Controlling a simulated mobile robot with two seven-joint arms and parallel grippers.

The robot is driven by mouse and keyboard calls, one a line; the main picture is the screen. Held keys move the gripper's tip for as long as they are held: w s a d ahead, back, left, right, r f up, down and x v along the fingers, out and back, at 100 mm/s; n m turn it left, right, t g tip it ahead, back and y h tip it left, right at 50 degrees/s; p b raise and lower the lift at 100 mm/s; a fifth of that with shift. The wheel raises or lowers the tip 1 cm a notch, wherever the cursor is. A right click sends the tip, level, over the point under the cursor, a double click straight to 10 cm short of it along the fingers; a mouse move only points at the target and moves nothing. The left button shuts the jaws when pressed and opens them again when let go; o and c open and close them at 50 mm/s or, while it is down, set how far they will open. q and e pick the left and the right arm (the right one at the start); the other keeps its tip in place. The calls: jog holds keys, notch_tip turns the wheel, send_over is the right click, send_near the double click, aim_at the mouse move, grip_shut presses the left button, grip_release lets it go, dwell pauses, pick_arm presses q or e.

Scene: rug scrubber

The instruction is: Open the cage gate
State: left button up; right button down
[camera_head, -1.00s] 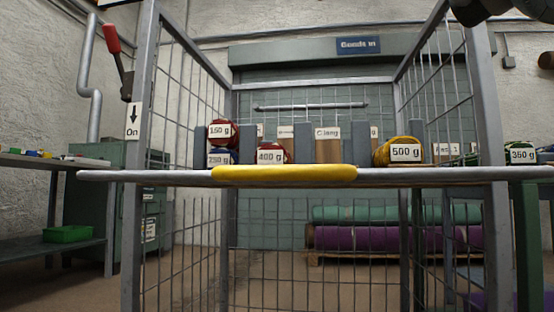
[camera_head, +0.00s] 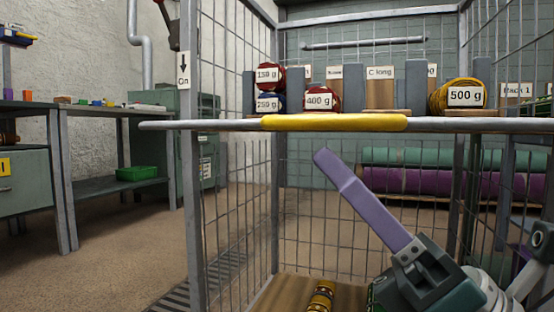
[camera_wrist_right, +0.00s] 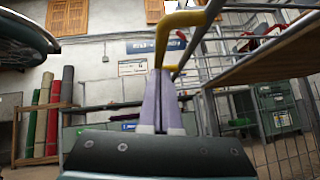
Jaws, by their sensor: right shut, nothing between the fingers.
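The cage (camera_head: 191,200) has grey posts and wire mesh sides. A grey bar (camera_head: 215,124) with a yellow grip (camera_head: 335,122) lies level across its front. I cannot tell from the picture how this bar is fastened. My right gripper (camera_head: 323,156) has long purple fingers, pressed together with nothing between them. In the head view its tips show just below the yellow grip. In the right wrist view, the finger tips (camera_wrist_right: 156,75) point toward a bent yellow piece (camera_wrist_right: 182,19); contact is unclear. My left gripper is not in view.
A wooden board (camera_head: 290,288) with a striped coil (camera_head: 322,296) lies low inside the cage. Workbenches (camera_head: 90,110) and a green tray (camera_head: 138,173) stand left. Floor between is clear.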

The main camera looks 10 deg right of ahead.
aim_at(347, 125)
jog(key=shift+d+r, duration=0.15)
jog(key=shift+r, duration=0.4)
jog(key=r+m+t+h+p, duration=0.1)
jog(key=m+p, duration=0.1)
jog(key=r+m+t+h+p, duration=0.1)
jog(key=r+m+h+p, duration=0.1)
jog(key=p, duration=0.1)
jog(key=shift+s+r+p, duration=0.2)
jog(key=shift+r+p, duration=0.1)
jog(key=shift+m+h, duration=0.3)
jog(key=shift+f, duration=0.15)
